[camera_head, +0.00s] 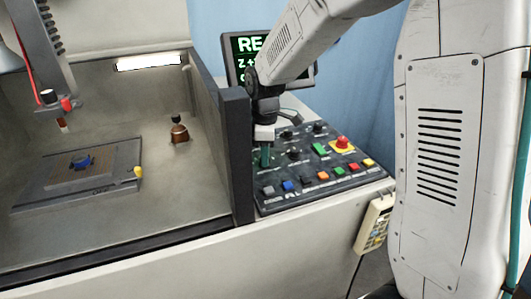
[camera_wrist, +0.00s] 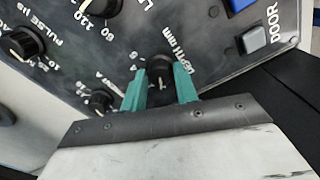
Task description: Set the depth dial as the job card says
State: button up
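The depth dial (camera_wrist: 160,69) is a round black knob labelled "DEPTH mm" in the wrist view. My gripper (camera_wrist: 159,84) has two teal fingers, one on each side of the dial. The fingers are apart, with what look like narrow gaps to the knob; I cannot tell for certain whether either touches it. The dial's pointer setting is not readable. In the head view my gripper (camera_head: 265,155) points down at the left edge of the control panel (camera_head: 327,182), and the dial is hidden there. I cannot make out a job card in either view.
Other black knobs, including the pulse knob (camera_wrist: 22,43), lie near. A door button (camera_wrist: 253,39) is on the panel. Coloured buttons and a red emergency stop (camera_head: 342,142) are to the right. A dark tank wall (camera_head: 238,150) stands close left. A screen (camera_head: 243,48) is behind.

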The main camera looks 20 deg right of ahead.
jog(key=c, duration=0.4)
jog(key=shift+m, duration=0.4)
jog(key=m, duration=0.3)
jog(key=shift+m, duration=0.3)
jog(key=m, duration=0.3)
jog(key=shift+m, duration=0.4)
jog(key=m, duration=0.5)
jog(key=shift+m, duration=2.3)
